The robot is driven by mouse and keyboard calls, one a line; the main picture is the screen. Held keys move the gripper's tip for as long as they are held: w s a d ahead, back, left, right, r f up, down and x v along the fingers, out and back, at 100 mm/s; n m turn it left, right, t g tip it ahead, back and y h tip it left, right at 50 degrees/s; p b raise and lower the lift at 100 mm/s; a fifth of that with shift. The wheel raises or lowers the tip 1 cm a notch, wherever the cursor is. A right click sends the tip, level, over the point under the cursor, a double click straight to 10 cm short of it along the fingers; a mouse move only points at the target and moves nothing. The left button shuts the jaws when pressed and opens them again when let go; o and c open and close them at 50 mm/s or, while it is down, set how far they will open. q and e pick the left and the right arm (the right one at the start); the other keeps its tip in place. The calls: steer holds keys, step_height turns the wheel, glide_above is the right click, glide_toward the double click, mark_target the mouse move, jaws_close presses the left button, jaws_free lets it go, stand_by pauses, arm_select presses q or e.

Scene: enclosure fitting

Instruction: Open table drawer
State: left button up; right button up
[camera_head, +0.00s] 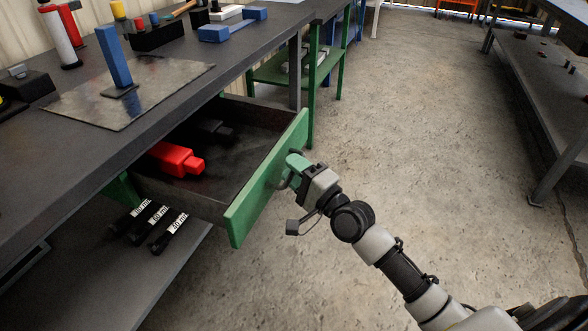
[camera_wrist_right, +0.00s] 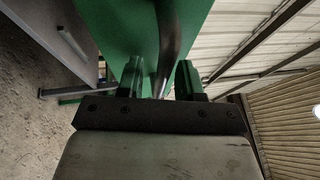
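The table drawer has a green front (camera_head: 262,190) and dark inner walls. In the head view it stands pulled out from under the dark table (camera_head: 60,165), its inside showing. A dark curved handle (camera_wrist_right: 168,40) is on its front. My right gripper (camera_head: 296,166) is at this handle. In the right wrist view, the green fingers (camera_wrist_right: 160,80) stand apart on both sides of the handle, with a gap at the left finger. Whether the right finger touches it cannot be told. My left gripper is not in view.
A red object (camera_head: 176,158) and a dark object (camera_head: 213,131) lie inside the drawer. A metal plate (camera_head: 165,85) with a blue upright block (camera_head: 114,56) is on the table. Bare floor (camera_head: 420,130) lies to the right, before another bench (camera_head: 535,95).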

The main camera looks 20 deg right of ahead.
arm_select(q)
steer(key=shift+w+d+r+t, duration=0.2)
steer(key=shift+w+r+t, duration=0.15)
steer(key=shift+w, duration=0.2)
arm_select(e)
steer(key=v, duration=1)
steer(key=shift+s+d, duration=0.2)
steer(key=shift+s, duration=0.2)
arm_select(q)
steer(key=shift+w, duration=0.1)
arm_select(e)
steer(key=shift+a+f, duration=0.1)
